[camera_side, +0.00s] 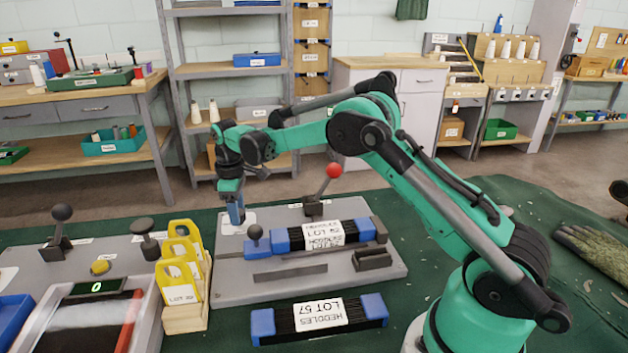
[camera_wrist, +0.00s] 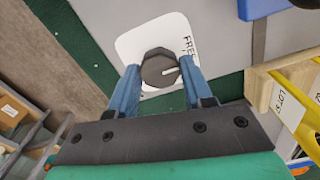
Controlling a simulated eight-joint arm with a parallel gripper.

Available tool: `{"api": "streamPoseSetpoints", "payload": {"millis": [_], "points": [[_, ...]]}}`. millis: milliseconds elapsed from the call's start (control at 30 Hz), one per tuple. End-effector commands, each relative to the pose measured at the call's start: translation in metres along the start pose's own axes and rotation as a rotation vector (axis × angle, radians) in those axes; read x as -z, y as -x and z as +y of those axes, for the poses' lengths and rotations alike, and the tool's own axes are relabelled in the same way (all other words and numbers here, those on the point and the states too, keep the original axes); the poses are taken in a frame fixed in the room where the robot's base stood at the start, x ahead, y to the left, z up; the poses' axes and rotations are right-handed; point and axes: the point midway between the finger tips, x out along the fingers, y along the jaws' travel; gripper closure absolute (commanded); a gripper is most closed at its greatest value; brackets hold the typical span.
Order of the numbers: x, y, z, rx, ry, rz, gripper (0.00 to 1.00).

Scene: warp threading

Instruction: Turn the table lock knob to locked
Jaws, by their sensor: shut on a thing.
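The table lock knob (camera_wrist: 158,63) is a dark, faceted knob on a white label plate (camera_wrist: 128,45) in the wrist view. Its white pointer line points to the right of that picture, a little below the partly hidden lettering that seems to read FREE (camera_wrist: 187,47). My gripper (camera_wrist: 160,80) has its blue fingers on both sides of the knob and is shut on it. In the side view my gripper (camera_side: 237,215) points straight down at the back left corner of the grey table plate (camera_side: 225,285). The knob itself is hidden there behind the fingers.
A red-ball lever (camera_side: 333,171) stands right of my gripper. A wooden rack with yellow cards (camera_side: 180,275) stands at left; another heddle bundle (camera_side: 320,317) lies in front.

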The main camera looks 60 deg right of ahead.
Motion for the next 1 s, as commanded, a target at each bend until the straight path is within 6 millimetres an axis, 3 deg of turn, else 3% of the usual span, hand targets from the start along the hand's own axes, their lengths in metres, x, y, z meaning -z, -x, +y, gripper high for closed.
{"api": "streamPoseSetpoints", "payload": {"millis": [367,1000], "points": [[0.0004,0.0003,-0.0001,0.001,-0.187,0.000,1.00],[0.0007,0.0005,0.0002,0.000,-0.788,0.002,1.00]]}}
